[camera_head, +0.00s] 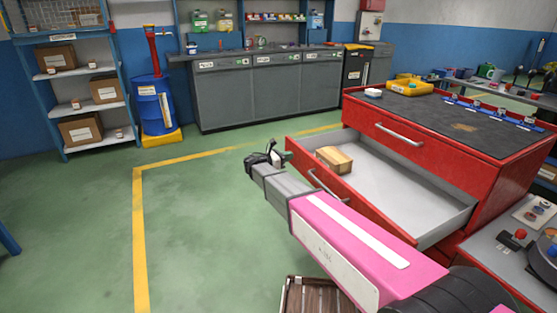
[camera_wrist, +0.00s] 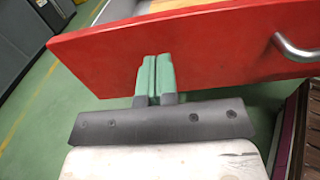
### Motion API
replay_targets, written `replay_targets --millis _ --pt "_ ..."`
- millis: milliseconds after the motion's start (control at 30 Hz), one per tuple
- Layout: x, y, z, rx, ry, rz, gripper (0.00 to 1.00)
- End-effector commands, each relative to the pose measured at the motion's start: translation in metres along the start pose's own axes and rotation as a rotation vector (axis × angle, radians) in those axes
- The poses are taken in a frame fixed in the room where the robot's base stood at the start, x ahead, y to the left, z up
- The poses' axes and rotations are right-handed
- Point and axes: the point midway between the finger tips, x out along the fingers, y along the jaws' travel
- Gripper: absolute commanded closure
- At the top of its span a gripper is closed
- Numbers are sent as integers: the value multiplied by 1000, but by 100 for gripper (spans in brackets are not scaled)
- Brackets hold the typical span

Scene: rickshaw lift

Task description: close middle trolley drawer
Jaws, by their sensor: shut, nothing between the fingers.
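The red tool trolley (camera_head: 450,125) stands at the right with a dark worktop. The drawer under its closed top drawer is pulled far out. This open drawer (camera_head: 385,185) has a grey inside, and a wooden block (camera_head: 334,159) lies in it near the front. Its red front panel (camera_wrist: 220,50) fills the upper wrist view, with a metal handle (camera_wrist: 297,47) to the right of my fingers. My gripper (camera_head: 277,160) is at the far-left end of that panel. Its green fingers (camera_wrist: 157,60) are together and empty, tips against or just before the panel; contact is unclear.
A wooden crate (camera_head: 312,295) stands on the floor below my arm. Green floor with a yellow line (camera_head: 139,220) is free to the left. A blue barrel (camera_head: 155,104), shelves and grey cabinets (camera_head: 265,88) stand at the back.

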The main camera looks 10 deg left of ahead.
Motion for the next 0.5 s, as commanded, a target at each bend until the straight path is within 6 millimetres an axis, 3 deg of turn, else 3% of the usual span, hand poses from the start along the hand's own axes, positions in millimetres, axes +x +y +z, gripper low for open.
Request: replay_targets --millis 200,500 --pt "25 0 0 0 0 0 100" --pt "32 0 0 0 0 0 100"
